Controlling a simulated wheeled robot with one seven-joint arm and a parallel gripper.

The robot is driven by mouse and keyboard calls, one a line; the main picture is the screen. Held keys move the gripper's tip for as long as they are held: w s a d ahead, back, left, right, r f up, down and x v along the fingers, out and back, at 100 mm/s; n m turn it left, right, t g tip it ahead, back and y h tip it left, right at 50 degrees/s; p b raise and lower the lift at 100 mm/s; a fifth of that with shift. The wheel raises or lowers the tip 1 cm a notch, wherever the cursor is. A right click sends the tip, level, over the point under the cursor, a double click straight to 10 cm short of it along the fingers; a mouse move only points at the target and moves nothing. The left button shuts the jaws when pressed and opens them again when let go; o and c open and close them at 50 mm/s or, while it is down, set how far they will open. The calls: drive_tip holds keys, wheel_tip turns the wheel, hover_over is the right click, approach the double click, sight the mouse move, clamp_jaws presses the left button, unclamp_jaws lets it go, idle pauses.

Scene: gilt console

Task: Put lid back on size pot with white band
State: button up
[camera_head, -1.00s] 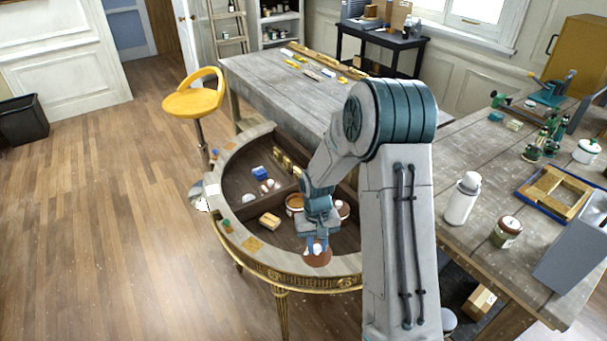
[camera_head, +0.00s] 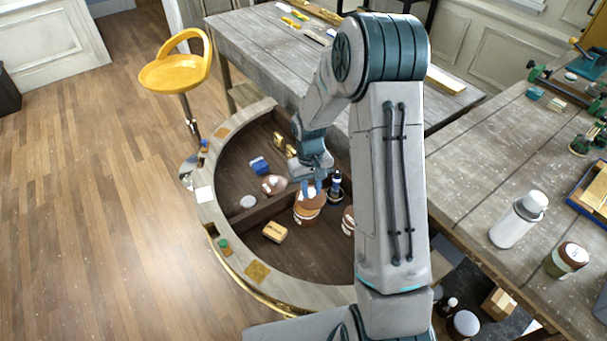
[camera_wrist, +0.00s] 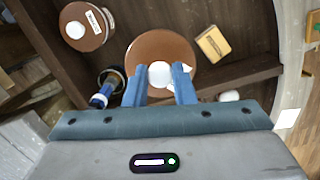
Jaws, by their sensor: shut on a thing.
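The lid (camera_wrist: 160,38) is a brown disc with a white knob. My gripper (camera_wrist: 160,82) is shut on the knob, one finger on each side. In the head view, my gripper (camera_head: 312,188) is over a brown pot (camera_head: 308,214) in the half-round console, with the lid (camera_head: 312,195) at the pot's top. I cannot tell whether the lid touches the rim or is seated level. The lid hides the pot in the wrist view. A second brown pot (camera_head: 348,221) stands to the right, partly behind my arm; a lidded brown pot with a white label (camera_wrist: 80,28) shows in the wrist view.
A dark bottle (camera_head: 335,186) stands close to the right of the pot. A wooden block (camera_head: 275,232) lies to its front left. Low dividers cross the console (camera_head: 215,212). A blue box (camera_head: 259,165) and small pale items lie in the left compartment.

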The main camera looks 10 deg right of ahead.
drive_tip(key=w+f+n+b, duration=0.1)
drive_tip(key=f+n+b, duration=0.1)
drive_tip(key=n+b, duration=0.1)
drive_tip(key=w+f+n+b, duration=0.1)
drive_tip(key=n, duration=0.1)
drive_tip(key=shift+w+a+h+b, duration=0.1)
drive_tip(key=shift+w+h+b, duration=0.2)
drive_tip(key=shift+w, duration=0.05)
drive_tip(key=n+b, duration=0.1)
drive_tip(key=w+n, duration=0.1)
drive_tip(key=n, duration=0.1)
drive_tip(key=shift+w+f+t+b, duration=0.1)
drive_tip(key=shift+f+t+b, duration=0.2)
drive_tip(key=shift+b, duration=0.1)
drive_tip(key=shift+w+n+b, duration=0.4)
drive_tip(key=shift+n+b, duration=0.1)
drive_tip(key=shift+n, duration=0.4)
drive_tip(key=shift+f+b, duration=2.05)
drive_tip(key=shift+f, duration=1.05)
drive_tip(key=shift+f, duration=0.15)
drive_tip(key=o, duration=1.5)
